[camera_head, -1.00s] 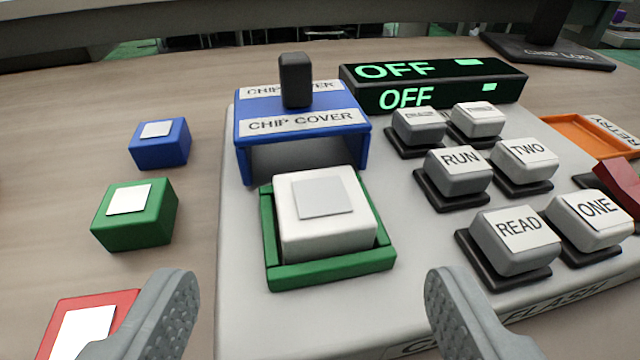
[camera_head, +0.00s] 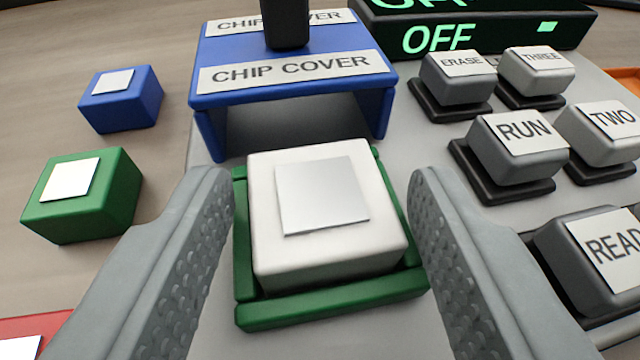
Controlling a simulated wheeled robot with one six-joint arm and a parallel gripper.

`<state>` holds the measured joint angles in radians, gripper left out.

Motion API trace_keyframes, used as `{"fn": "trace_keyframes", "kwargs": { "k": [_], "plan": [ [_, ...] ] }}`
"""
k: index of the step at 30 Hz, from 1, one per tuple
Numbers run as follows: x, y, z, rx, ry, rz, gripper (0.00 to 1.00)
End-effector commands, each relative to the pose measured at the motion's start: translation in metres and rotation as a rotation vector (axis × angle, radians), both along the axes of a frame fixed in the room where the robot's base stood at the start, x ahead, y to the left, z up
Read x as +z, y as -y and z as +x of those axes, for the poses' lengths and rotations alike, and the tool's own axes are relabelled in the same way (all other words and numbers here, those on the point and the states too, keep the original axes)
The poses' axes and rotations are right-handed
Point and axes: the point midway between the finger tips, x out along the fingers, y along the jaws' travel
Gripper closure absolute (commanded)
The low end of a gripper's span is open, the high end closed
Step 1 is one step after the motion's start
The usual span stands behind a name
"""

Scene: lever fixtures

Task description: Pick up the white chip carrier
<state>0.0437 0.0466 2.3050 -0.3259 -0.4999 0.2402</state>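The white chip carrier (camera_head: 325,255) is a white block with a silver square on top. It sits in a green tray-like socket (camera_head: 335,314) on the grey machine. My gripper (camera_head: 322,195) is open, with one grey finger on each side of the white carrier. The fingertips are near its left and right sides, and a gap shows between each finger and the carrier. Nothing is held.
A blue chip cover (camera_head: 290,75) with a dark knob (camera_head: 286,22) stands just behind the socket. Buttons such as RUN (camera_head: 518,145) are close on the right. Blue (camera_head: 122,105), green (camera_head: 85,205) and red (camera_head: 40,328) blocks lie on the table at left.

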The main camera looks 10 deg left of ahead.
Motion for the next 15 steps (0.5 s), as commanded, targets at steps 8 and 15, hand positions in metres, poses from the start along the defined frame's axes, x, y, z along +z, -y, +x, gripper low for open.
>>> {"fn": "trace_keyframes", "kwargs": {
  "k": [8,15],
  "plan": [
    [-0.0002,-0.0001,-0.0002,0.0,0.0,0.0,0.81],
    [0.0008,-0.0001,-0.0002,0.0,0.0,0.0,0.81]
  ]
}}
